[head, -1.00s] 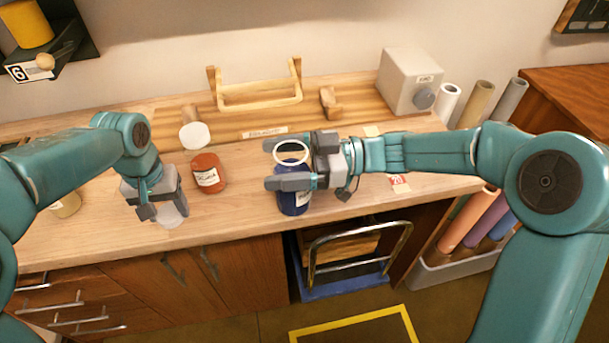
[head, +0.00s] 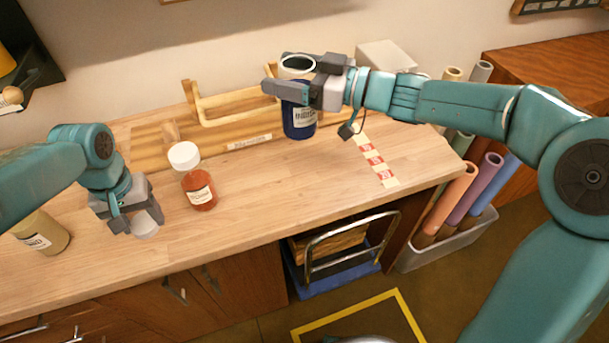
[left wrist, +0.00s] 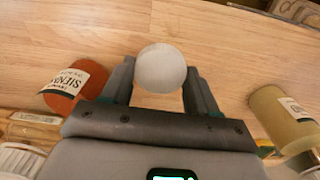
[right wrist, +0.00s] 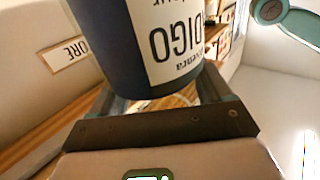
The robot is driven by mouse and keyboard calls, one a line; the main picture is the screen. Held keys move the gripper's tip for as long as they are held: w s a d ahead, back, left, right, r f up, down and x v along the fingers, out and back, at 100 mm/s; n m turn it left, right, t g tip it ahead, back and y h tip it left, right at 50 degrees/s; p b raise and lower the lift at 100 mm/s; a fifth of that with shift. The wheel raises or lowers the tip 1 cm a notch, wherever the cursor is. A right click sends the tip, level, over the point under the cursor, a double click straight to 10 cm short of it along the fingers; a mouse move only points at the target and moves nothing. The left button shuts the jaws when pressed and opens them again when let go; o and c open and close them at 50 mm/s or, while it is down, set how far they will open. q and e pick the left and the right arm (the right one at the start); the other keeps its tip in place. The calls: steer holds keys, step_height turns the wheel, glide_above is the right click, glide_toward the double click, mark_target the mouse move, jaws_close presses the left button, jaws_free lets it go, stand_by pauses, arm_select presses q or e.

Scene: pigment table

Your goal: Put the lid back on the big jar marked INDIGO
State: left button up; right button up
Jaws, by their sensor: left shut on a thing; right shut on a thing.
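The big dark blue jar (head: 300,122) marked INDIGO is upright, its round mouth open at the top. My right gripper (head: 284,76) is shut around its upper part and appears to hold it above the table. The right wrist view shows the jar (right wrist: 125,45) between the fingers, its label partly cut off. A white round lid (head: 146,226) is in my left gripper (head: 138,218), low over the front of the table. The left wrist view shows the lid (left wrist: 161,68) pinched between both fingertips. The lid and the jar are well apart.
A wooden rack (head: 240,103) and a pale box (head: 386,56) are at the back. Red-and-white tape (head: 375,160) marks the right. The middle front is clear.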

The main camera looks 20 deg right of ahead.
mark_target(298, 58)
arm_select(q)
steer(key=shift+w+r, duration=0.1)
steer(key=shift+r, duration=0.1)
arm_select(e)
steer(key=shift+w+d+r+m+t+h, duration=0.2)
steer(key=shift+d+r+m+t+h, duration=0.15)
steer(key=shift+r, duration=0.3)
steer(key=shift+w+d+r+m+t+h, duration=0.15)
steer(key=shift+d+r+t, duration=0.1)
steer(key=shift+d+r, duration=0.3)
steer(key=shift+w+d+r, duration=0.1)
steer(key=shift+d+r, duration=0.05)
steer(key=shift+d, duration=0.05)
steer(key=shift+s+a, duration=0.1)
steer(key=shift+s, duration=0.1)
arm_select(q)
steer(key=shift+a, duration=0.1)
arm_select(e)
steer(key=shift+f, duration=0.2)
arm_select(q)
steer(key=shift+f+b, duration=0.6)
steer(key=shift+f, duration=0.15)
arm_select(e)
step_height(298, 58, down, 15)
steer(key=shift+w+r, duration=0.15)
steer(key=shift+f, duration=0.3)
